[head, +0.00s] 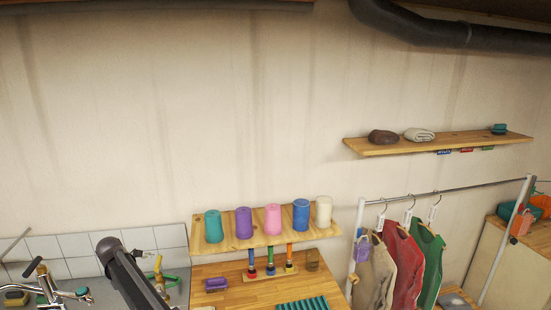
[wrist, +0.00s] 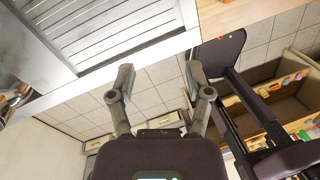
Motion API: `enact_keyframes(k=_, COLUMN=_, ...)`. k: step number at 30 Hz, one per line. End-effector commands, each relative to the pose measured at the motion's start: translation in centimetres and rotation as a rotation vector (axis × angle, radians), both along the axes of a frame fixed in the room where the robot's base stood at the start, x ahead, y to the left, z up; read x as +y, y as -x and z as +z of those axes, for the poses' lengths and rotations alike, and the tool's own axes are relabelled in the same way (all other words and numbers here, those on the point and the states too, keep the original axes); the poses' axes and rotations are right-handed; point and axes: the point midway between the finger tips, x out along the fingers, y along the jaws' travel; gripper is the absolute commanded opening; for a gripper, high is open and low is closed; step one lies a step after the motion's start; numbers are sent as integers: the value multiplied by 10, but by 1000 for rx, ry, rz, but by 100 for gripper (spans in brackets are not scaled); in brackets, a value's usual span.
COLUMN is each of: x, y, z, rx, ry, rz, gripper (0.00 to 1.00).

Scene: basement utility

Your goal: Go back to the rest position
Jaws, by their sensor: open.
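My gripper (wrist: 159,76) shows in the wrist view with its two fingers spread apart and nothing between them. In the head view a dark link of my arm rises at the lower left, near the sink tap, and my gripper is not visible there.
A tap (head: 50,285) is at left. A clothes rail (head: 450,189) with shirts stands right, below a wall shelf (head: 460,143). The wrist view shows an open box (wrist: 265,95).

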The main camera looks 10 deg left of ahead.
Motion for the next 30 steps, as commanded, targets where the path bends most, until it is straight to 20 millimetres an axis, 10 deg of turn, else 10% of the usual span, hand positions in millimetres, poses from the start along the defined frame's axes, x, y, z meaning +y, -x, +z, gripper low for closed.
enact_keyframes(k=15, x=-205, y=-70, z=-38, rx=-74, ry=-55, rz=-731, gripper=65)
enact_keyframes(k=30, x=-409, y=-82, z=-75, rx=-149, ry=-91, rz=-1527, gripper=65)
